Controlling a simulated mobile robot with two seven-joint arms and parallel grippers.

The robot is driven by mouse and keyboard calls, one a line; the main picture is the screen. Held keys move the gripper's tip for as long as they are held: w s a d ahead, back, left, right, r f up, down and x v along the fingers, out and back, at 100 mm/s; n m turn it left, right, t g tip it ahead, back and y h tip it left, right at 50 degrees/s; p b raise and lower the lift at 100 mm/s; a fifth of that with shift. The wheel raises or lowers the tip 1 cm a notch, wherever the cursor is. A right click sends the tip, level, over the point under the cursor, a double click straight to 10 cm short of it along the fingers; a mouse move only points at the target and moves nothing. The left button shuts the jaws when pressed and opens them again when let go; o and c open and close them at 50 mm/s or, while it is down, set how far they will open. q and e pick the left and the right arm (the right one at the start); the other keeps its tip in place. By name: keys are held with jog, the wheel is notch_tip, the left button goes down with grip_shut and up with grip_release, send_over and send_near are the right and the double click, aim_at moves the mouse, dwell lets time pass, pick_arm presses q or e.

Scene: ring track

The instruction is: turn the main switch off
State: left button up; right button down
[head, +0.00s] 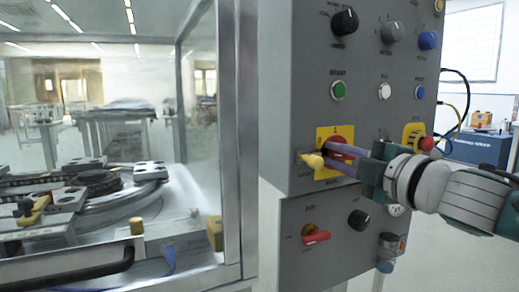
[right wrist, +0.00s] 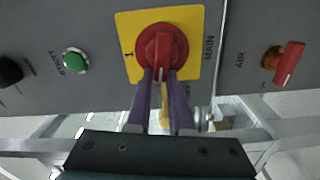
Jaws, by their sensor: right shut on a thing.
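The main switch (head: 341,142) is a red rotary knob on a yellow plate on the grey control panel. In the right wrist view the knob (right wrist: 162,42) has a raised red grip, lying in line with my fingers and pointing away from the 1 mark at the plate's left. My right gripper (head: 325,158) reaches in from the right, its purple fingers shut on the grip. The fingertips (right wrist: 161,74) also show in the right wrist view, one on each side of the grip. A yellow piece (head: 312,160) hangs by the plate's edge, partly behind the fingers. My left gripper is out of view.
Below is a red air valve handle (head: 316,238). A red mushroom button (head: 427,144) is near my right wrist. A glass-walled enclosure (head: 228,130) stands left.

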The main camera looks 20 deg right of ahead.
jog(key=shift+d+f+n, duration=0.35)
jog(key=shift+f+n, duration=0.1)
jog(key=shift+n, duration=0.45)
jog(key=c, duration=1)
grip_release()
jog(key=shift+o, duration=1)
jog(key=shift+d+r, duration=0.1)
jog(key=shift+d, duration=0.05)
jog(key=shift+s, duration=0.1)
jog(key=s, duration=1)
jog(key=shift+d+p, duration=0.3)
jog(key=shift+p, duration=0.05)
jog(key=shift+w, duration=0.1)
